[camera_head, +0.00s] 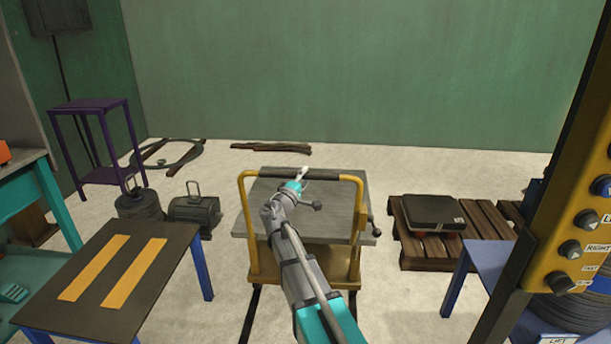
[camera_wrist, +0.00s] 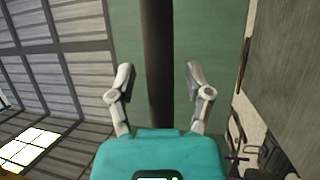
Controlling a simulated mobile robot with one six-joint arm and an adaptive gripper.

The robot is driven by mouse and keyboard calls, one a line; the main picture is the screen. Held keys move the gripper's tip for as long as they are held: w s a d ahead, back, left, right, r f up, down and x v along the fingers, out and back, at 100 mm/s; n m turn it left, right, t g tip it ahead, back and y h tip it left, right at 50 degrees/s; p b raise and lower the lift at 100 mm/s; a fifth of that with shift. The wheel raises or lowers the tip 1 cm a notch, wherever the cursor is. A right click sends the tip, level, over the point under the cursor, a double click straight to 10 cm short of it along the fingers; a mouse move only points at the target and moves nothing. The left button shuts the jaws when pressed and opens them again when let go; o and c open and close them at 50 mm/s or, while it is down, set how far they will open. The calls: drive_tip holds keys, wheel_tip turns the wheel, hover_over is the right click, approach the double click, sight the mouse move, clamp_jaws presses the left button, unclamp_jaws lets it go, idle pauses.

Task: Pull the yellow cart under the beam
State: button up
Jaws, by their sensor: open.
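The yellow cart (camera_head: 246,215) stands in the middle of the head view, with a grey slab-like top (camera_head: 335,215) and a yellow tubular frame. A dark grip bar (camera_head: 270,173) runs across the top of its frame. My gripper (camera_head: 303,174) is at this bar, near its middle. In the wrist view my gripper (camera_wrist: 160,83) is open, and a dark bar (camera_wrist: 159,45), apparently the cart's handle, runs between the two spread fingers. I see no finger closed on it. My arm hides part of the cart. I cannot make out the beam.
A dark-topped table (camera_head: 190,240) with yellow strips stands at front left. A pallet (camera_head: 480,215) with a dark flat box (camera_head: 433,213) lies right of the cart. A yellow button panel (camera_head: 575,190) stands at far right. Weights (camera_head: 195,215) lie left. Dark floor rails run below the cart.

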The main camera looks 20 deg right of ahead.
drive_tip(key=shift+w+d, duration=0.25)
drive_tip(key=shift+d, duration=0.05)
drive_tip(key=shift+r, duration=0.1)
clamp_jaws()
